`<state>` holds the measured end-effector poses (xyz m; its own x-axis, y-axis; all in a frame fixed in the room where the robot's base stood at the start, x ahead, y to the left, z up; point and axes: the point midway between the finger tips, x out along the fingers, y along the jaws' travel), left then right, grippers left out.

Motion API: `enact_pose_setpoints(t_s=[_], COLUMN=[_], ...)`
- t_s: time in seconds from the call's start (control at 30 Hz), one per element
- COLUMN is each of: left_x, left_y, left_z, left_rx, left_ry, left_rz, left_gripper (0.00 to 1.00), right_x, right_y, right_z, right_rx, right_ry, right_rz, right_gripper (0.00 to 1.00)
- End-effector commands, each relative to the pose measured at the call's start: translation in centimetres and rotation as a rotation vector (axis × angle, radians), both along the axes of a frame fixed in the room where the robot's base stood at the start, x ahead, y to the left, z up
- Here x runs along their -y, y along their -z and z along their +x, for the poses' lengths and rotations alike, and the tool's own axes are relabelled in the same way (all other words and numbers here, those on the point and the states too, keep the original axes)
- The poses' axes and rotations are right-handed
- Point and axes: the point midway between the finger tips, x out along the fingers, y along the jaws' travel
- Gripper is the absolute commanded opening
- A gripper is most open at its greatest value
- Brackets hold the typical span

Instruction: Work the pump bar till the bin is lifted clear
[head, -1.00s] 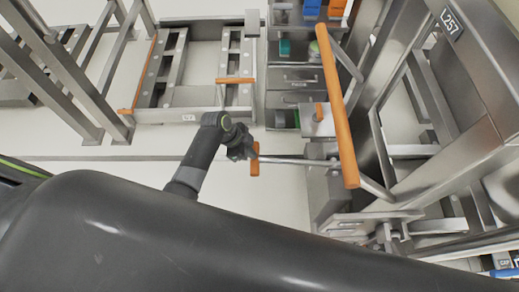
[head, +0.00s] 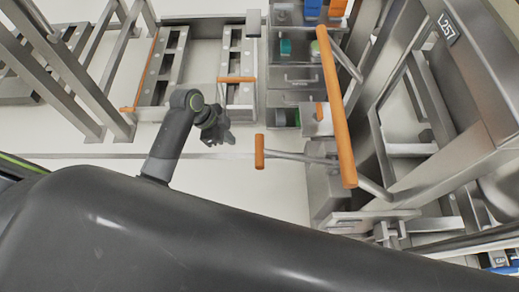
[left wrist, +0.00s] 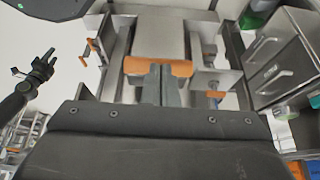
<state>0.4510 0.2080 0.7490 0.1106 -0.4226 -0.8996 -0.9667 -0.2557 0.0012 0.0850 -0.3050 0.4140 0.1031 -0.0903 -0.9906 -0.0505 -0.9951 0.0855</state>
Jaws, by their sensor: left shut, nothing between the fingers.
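The pump bar is a steel lever with an orange grip (head: 259,152) on its left end, sticking out left from a steel housing in the head view. My left gripper (head: 220,134) is left of the grip and slightly above it, with a clear gap. In the left wrist view its fingers (left wrist: 161,86) are close together, shut and empty, in front of an orange bar (left wrist: 136,65); which bar that is I cannot tell. The other gripper (left wrist: 42,68) shows small at the left there. I cannot identify the bin for certain.
A long orange rail (head: 337,105) slants above the pump lever. A steel frame marked L257 (head: 450,27) fills the right side. A low steel frame with an orange handle (head: 236,79) stands at the top. Drawers (head: 299,78) are beside it. Bare floor lies around the gripper.

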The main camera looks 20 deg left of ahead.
Motion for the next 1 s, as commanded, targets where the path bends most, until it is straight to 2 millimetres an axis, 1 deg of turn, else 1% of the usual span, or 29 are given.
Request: enact_pose_setpoints(t_s=[0.03, 0.2, 0.3, 0.4, 0.53, 1.0], left_x=[-0.7, -2.0, -2.6, -2.9, -3.0, -3.0], left_y=[-1.2, -4.3, -5.5, -6.2, -6.6, -6.6], left_z=[-0.1, -0.5, -0.7, -0.7, -0.8, -0.8], left_rx=[0.005, 0.003, 0.002, 0.001, 0.0, 0.0], left_ry=[0.002, 0.004, 0.002, 0.001, 0.002, 0.001], left_rz=[0.006, 0.004, 0.002, 0.001, -0.001, -0.001], left_gripper=[0.0, 0.0, 0.0, 0.0, 0.0, 0.0], right_x=[-0.1, -0.1, -0.1, -0.1, -0.1, 0.1], right_y=[-0.1, -0.2, -0.2, -0.2, -0.2, -0.3], right_z=[0.0, 0.0, 0.0, 0.0, 0.0, 0.0], right_rx=[0.0, 0.0, 0.0, 0.0, 0.001, 0.001], right_ry=[0.0, 0.001, 0.001, 0.001, 0.0, -0.001], right_rz=[0.001, 0.001, 0.001, 0.001, 0.001, -0.002], right_gripper=[0.47, 0.47, 0.47, 0.47, 0.47, 0.47])
